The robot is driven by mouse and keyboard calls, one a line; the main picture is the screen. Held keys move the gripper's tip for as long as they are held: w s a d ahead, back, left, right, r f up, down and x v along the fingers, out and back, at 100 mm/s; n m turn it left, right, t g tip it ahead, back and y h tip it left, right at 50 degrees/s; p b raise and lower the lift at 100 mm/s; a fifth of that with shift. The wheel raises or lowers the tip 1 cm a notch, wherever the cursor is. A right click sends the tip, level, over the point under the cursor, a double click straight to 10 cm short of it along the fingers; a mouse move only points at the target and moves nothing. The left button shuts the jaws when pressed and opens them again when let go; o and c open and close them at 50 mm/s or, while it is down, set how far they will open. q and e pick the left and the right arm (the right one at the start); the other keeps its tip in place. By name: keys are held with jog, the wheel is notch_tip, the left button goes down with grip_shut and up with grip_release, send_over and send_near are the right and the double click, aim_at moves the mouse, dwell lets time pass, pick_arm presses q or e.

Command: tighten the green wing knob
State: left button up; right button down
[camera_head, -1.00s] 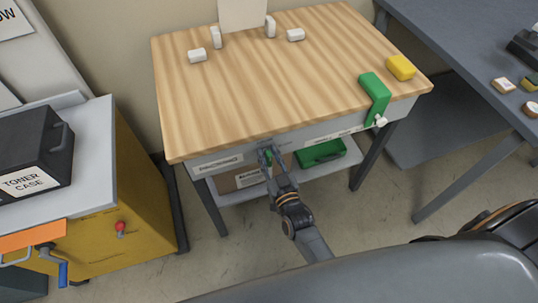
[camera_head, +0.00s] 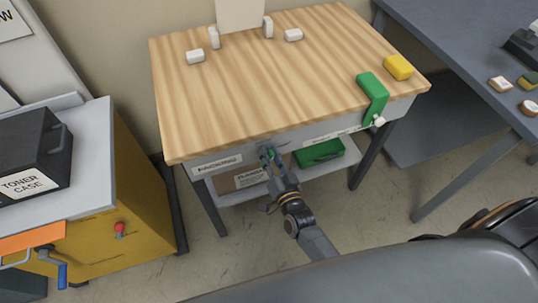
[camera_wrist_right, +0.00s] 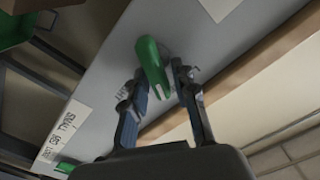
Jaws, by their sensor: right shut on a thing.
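The green wing knob (camera_wrist_right: 152,66) sits on the grey front rail of the wood-topped table, between the two fingers of my right gripper in the right wrist view (camera_wrist_right: 163,88). In the head view the right gripper (camera_head: 268,155) reaches up to the rail from below, and only a bit of green knob (camera_head: 271,154) shows between its fingers. The right gripper is shut on the knob. The knob's wing looks tilted in the wrist view. My left gripper is in neither view.
A green clamp (camera_head: 371,88) with a white knob grips the table's right front corner. White blocks and a yellow block (camera_head: 398,66) lie on the tabletop (camera_head: 260,90). A green case (camera_head: 320,152) and a cardboard box sit on the lower shelf. A yellow cabinet (camera_head: 140,185) stands left.

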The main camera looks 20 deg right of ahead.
jog(key=m, duration=0.4)
jog(key=f+m+b, duration=0.1)
jog(key=shift+d+m, duration=0.25)
jog(key=shift+m, duration=0.15)
jog(key=m, duration=0.1)
jog(key=m+b, duration=0.1)
jog(key=m, duration=0.2)
jog(key=shift+f+b, duration=0.25)
jog(key=shift+b, duration=0.15)
jog(key=shift+m+b, duration=0.35)
jog(key=shift+m, duration=0.85)
jog(key=c, duration=1.3)
grip_release()
jog(key=s, duration=1.2)
jog(key=shift+d, duration=0.25)
